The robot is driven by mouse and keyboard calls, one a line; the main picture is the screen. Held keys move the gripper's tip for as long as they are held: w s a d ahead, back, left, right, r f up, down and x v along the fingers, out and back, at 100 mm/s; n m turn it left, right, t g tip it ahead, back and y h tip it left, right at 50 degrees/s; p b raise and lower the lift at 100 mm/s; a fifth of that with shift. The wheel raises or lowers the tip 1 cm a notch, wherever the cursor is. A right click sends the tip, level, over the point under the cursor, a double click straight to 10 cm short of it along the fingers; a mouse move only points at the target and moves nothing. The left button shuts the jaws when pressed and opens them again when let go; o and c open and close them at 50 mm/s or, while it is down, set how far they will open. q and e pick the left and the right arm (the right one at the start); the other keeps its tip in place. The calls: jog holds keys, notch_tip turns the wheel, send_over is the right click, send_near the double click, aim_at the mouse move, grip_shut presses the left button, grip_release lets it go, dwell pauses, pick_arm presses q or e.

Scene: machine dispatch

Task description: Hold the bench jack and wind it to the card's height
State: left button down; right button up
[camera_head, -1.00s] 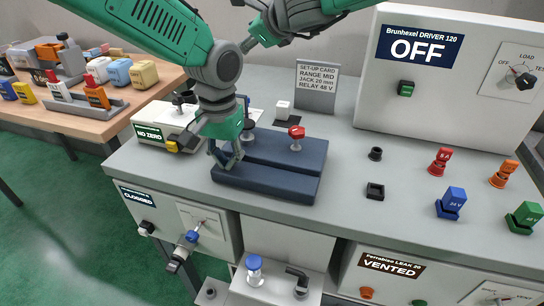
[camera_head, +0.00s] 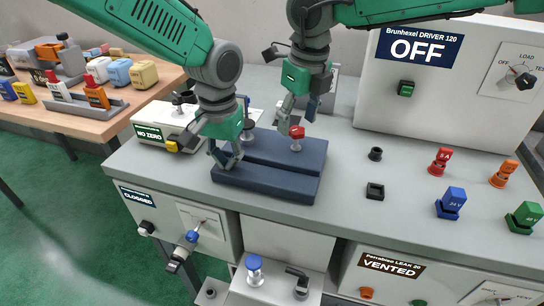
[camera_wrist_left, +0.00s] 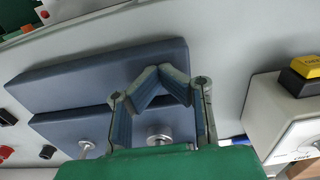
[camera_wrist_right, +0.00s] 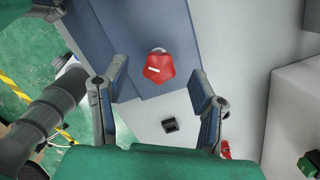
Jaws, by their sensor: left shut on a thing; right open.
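The bench jack is a dark blue two-slab block (camera_head: 268,185) on the grey bench, with a red star knob (camera_head: 297,131) on a metal stem at its right part. In the left wrist view its slabs (camera_wrist_left: 90,75) fill the middle. My left gripper (camera_head: 228,155) is shut on the jack's left end. My right gripper (camera_head: 290,118) is open just above and beside the red knob. In the right wrist view the knob (camera_wrist_right: 159,67) lies between and beyond the open fingers (camera_wrist_right: 160,92). The set-up card (camera_head: 334,82) is mostly hidden behind my right arm.
A NO ZERO box (camera_head: 150,134) stands left of the jack. The driver cabinet (camera_head: 440,80), marked OFF, stands at the back right. A black socket (camera_head: 375,191) and coloured plugs (camera_head: 452,200) are on the right.

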aim_at(298, 129)
jog(key=shift+f, duration=1.9)
grip_shut()
